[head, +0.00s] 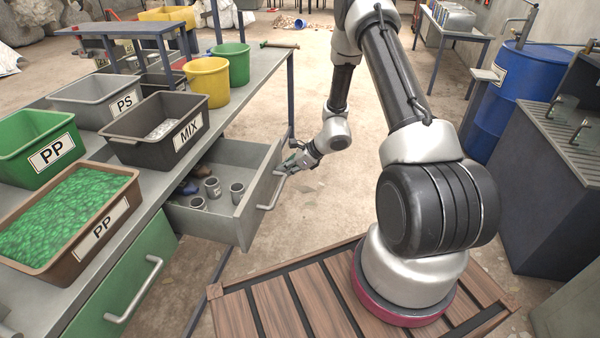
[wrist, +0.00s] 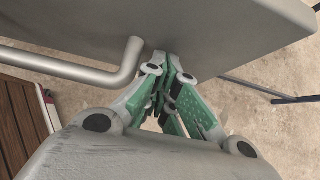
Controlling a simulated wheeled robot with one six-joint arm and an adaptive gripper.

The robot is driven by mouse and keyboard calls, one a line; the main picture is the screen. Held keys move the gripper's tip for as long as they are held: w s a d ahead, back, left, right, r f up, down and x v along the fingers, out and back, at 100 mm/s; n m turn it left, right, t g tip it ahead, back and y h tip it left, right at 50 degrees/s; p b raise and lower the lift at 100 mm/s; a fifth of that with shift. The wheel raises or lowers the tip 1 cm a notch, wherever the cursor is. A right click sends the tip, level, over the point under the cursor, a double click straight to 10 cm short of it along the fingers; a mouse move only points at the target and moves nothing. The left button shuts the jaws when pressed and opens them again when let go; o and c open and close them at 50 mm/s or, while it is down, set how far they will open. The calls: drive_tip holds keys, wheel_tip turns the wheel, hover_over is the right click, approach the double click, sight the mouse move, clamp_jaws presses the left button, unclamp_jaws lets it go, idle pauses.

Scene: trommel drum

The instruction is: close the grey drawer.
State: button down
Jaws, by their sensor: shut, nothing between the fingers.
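The grey drawer (head: 247,200) stands pulled out from under the workbench, with several small grey cups and dark items inside. Its bar handle (head: 271,193) is on the front panel; the handle also shows in the wrist view (wrist: 85,68). My gripper (head: 283,168) is at the outer face of the drawer front, near the handle's far end. In the wrist view my gripper (wrist: 167,62) is shut and empty, its fingertips at the grey front panel (wrist: 215,35) beside the handle's bent end. I cannot tell whether they touch the panel.
A green drawer (head: 130,280) sits closer along the same workbench (head: 165,185). Bins marked PP, PS and MIX stand on top, with a yellow bucket (head: 207,82) and a green bucket (head: 231,65). A blue barrel (head: 515,100) stands at the right. Floor beyond the drawer is clear.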

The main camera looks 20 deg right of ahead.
hover_over(232, 176)
drive_tip(key=shift+s, duration=0.15)
drive_tip(key=shift+a+r, duration=0.15)
drive_tip(key=shift+w, duration=0.2)
